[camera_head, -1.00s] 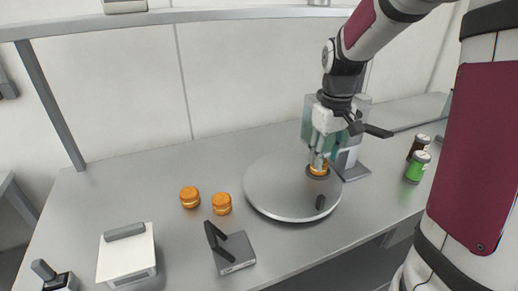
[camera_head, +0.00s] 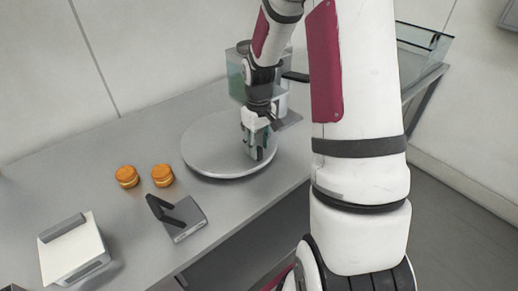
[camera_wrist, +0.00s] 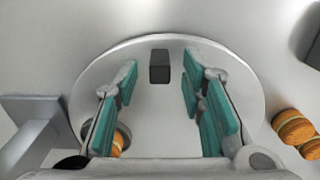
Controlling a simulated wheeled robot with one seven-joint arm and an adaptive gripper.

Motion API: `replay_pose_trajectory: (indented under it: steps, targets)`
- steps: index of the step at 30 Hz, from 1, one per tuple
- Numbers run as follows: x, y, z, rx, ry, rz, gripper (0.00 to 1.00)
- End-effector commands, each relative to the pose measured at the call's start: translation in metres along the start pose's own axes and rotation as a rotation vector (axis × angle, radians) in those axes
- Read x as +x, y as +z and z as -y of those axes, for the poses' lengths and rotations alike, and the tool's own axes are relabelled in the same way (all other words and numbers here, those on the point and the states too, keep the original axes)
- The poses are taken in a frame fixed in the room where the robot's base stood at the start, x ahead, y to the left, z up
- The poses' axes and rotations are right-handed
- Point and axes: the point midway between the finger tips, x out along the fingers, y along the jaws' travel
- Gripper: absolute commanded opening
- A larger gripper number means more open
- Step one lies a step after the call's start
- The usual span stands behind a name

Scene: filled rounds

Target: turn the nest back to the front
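The round grey turntable (camera_head: 205,150) lies on the bench; its disc also fills the middle of the wrist view (camera_wrist: 215,58). A dark upright block (camera_wrist: 159,66) stands on the disc near its rim, ahead of and between my fingers. The nest (camera_wrist: 124,132), a dark-rimmed round seat, holds an orange round (camera_wrist: 117,149) and is partly hidden by the left finger. My gripper (camera_head: 257,152) is low over the right part of the disc. Its teal fingers are wide apart in the wrist view (camera_wrist: 159,95), with nothing between them. In the head view it hides the block and nest.
Two orange rounds (camera_head: 127,177) (camera_head: 162,175) stand left of the turntable. A grey device with a black lever (camera_head: 181,219) and a white-topped box (camera_head: 71,248) sit at the front left. A glass-sided machine (camera_head: 238,78) stands behind the disc.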

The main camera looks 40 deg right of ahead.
Motion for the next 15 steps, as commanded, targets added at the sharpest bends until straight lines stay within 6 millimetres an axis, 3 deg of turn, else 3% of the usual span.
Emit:
replay_pose_trajectory:
  steps: [6, 15]
  targets:
    - [0.017, 0.0, 0.0, 0.0, 0.0, 0.001, 0.37]
    - [0.019, 0.0, 0.0, 0.0, 0.001, 0.0, 0.37]
